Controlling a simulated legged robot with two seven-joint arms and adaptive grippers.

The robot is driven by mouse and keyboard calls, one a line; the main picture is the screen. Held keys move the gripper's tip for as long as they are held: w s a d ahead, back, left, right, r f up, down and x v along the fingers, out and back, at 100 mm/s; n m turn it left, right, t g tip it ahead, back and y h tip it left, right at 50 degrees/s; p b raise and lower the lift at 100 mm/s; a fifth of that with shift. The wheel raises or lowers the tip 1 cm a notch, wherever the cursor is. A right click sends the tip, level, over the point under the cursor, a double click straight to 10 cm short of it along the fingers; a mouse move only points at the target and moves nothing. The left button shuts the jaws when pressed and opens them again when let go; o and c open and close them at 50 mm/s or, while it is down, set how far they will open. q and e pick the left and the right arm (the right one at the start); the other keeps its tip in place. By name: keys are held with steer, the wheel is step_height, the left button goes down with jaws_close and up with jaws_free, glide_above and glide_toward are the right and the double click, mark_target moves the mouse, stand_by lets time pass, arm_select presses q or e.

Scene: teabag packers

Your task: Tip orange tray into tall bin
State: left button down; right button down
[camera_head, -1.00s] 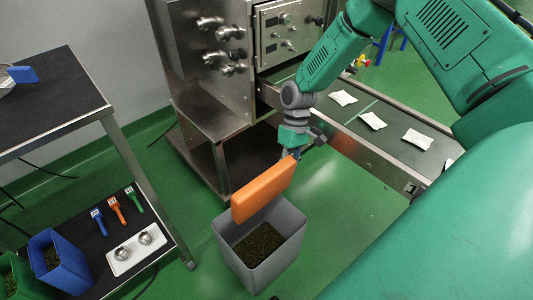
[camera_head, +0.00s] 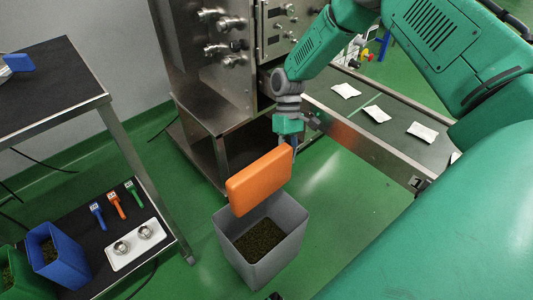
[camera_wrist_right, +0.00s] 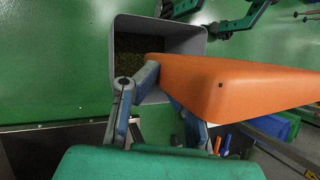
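The orange tray (camera_head: 259,181) is tilted steeply on edge above the tall grey bin (camera_head: 287,242), with its underside toward the head camera. Dark leafy material lies inside the bin. My right gripper (camera_head: 291,145) is at the tray's upper right end. In the right wrist view the gripper's fingers (camera_wrist_right: 160,95) are at the near end of the orange tray (camera_wrist_right: 240,85), and the grey bin (camera_wrist_right: 185,42) lies beyond. The tray's inside is hidden from both views. My left gripper is not in view.
A conveyor (camera_head: 395,141) with several white packets runs behind the bin. A steel machine (camera_head: 205,95) stands behind. A black-topped cart (camera_head: 55,95) on the left holds blue and green bins, small brushes and a white tray. Green floor surrounds the bin.

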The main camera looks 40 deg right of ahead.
stand_by(0.3)
steer(key=p, duration=0.3)
steer(key=shift+s+r+t, duration=0.2)
steer(key=shift+s+t, duration=0.05)
steer(key=shift+t, duration=0.05)
steer(key=shift+s+p, duration=0.1)
steer(key=shift+p, duration=0.2)
steer(key=shift+f, duration=0.25)
stand_by(0.4)
